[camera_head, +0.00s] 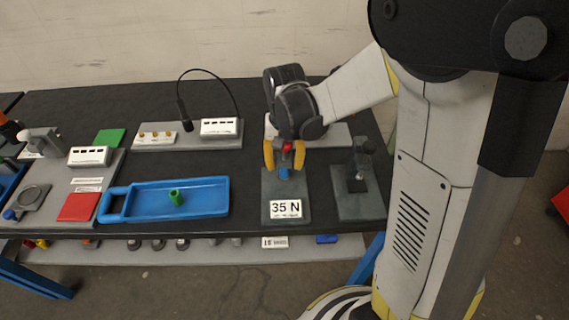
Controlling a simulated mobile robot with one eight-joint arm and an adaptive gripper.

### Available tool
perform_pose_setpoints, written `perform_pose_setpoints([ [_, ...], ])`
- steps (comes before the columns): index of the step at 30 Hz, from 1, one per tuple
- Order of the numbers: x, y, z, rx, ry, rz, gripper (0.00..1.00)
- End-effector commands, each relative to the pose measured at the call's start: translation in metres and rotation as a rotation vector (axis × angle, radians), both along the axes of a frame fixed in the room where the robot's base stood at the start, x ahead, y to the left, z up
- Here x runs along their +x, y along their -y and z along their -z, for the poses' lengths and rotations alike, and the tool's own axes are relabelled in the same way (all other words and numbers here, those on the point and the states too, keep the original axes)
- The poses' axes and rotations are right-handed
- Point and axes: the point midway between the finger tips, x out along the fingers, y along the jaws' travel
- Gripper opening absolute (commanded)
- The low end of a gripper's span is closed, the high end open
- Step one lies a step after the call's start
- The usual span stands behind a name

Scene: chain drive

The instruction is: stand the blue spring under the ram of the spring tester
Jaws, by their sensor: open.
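A small blue piece (284,173), which looks like the blue spring, is on a dark grey base plate (272,195) with a "35 N" label (285,209). This stand looks like the spring tester. My gripper (284,160) points down over the plate. Its yellow fingers are open, one on each side, just above the blue piece. A small red part (287,147) shows between the fingers; I cannot tell what it belongs to. My gripper and wrist hide most of the stand's upper part, so the ram is not clear. I cannot tell whether the fingers touch the spring.
A blue tray (215,211) holding a green spring (176,197) lies left of the tester. A dark grey fixture (357,184) stands close on the right. Behind left are a panel with a gooseneck (186,122) and white boxes. A lower shelf carries several small parts.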

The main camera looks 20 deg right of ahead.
Motion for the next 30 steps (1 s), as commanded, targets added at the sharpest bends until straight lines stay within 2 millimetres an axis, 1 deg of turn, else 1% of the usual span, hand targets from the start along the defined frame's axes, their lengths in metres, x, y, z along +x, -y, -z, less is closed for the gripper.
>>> perform_pose_setpoints([
  [1, 0.0, 0.0, -0.013, 0.0, 0.0, 0.0, 0.45],
  [9, -0.001, 0.0, -0.075, 0.0, 0.0, 0.0, 0.45],
  [13, -0.001, -0.001, -0.096, 0.0, 0.0, 0.0, 0.45],
  [17, -0.001, -0.001, -0.108, 0.0, 0.001, -0.001, 0.45],
  [20, -0.007, 0.0, -0.116, 0.0, 0.021, -0.011, 0.45],
  [23, -0.021, 0.0, -0.131, -0.001, 0.082, -0.042, 0.45],
  [27, -0.054, 0.0, -0.157, -0.012, 0.226, -0.118, 0.45],
  [30, -0.078, 0.0, -0.169, -0.029, 0.339, -0.176, 0.45],
])
